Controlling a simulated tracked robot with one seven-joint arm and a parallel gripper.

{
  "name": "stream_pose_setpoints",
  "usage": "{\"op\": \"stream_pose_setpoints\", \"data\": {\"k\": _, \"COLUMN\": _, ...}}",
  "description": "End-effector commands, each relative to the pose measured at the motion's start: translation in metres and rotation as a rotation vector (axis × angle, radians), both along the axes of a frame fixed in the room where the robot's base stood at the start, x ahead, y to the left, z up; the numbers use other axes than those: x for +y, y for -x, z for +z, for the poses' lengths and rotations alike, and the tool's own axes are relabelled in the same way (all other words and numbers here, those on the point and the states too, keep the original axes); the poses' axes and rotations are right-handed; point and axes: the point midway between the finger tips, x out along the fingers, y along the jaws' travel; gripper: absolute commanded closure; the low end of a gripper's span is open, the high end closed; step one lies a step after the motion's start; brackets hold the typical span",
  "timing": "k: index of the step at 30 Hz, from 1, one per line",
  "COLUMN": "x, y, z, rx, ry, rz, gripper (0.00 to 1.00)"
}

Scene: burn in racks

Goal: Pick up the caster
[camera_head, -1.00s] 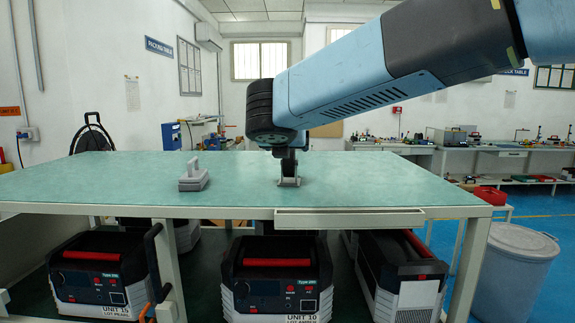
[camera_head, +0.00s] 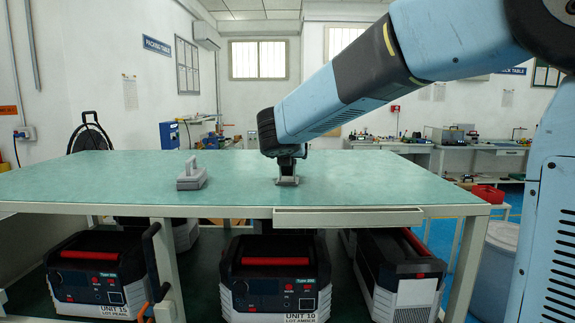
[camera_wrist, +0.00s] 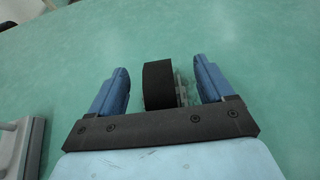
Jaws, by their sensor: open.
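The caster (camera_head: 287,180) stands on the green table top (camera_head: 380,185), below the end of my arm in the head view. In the wrist view its black wheel (camera_wrist: 158,86) and grey metal bracket (camera_wrist: 183,90) show between two blue fingers. My gripper (camera_wrist: 162,78) is open, with one finger on each side of the caster. Gaps show on both sides, and the caster is not gripped. In the head view the fingers are mostly hidden by the wrist and hard to tell from the caster.
A grey block with a raised handle (camera_head: 192,178) stands on the table to the left of the caster; its edge shows in the wrist view (camera_wrist: 22,148). The table top around them is clear. Black and white units with red handles (camera_head: 276,278) stand below the table.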

Motion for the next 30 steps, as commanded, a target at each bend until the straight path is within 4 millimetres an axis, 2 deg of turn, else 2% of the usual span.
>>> {"op": "stream_pose_setpoints", "data": {"k": 4, "x": -0.0018, "y": -0.0144, "z": -0.0066, "rx": 0.001, "ry": 0.002, "rz": 0.0, "gripper": 0.19}}
{"op": "stream_pose_setpoints", "data": {"k": 11, "x": -0.002, "y": -0.0158, "z": -0.0068, "rx": 0.0, "ry": 0.001, "rz": 0.0, "gripper": 0.19}}
{"op": "stream_pose_setpoints", "data": {"k": 30, "x": -0.0023, "y": -0.0156, "z": -0.0066, "rx": 0.0, "ry": 0.001, "rz": -0.001, "gripper": 0.8}}
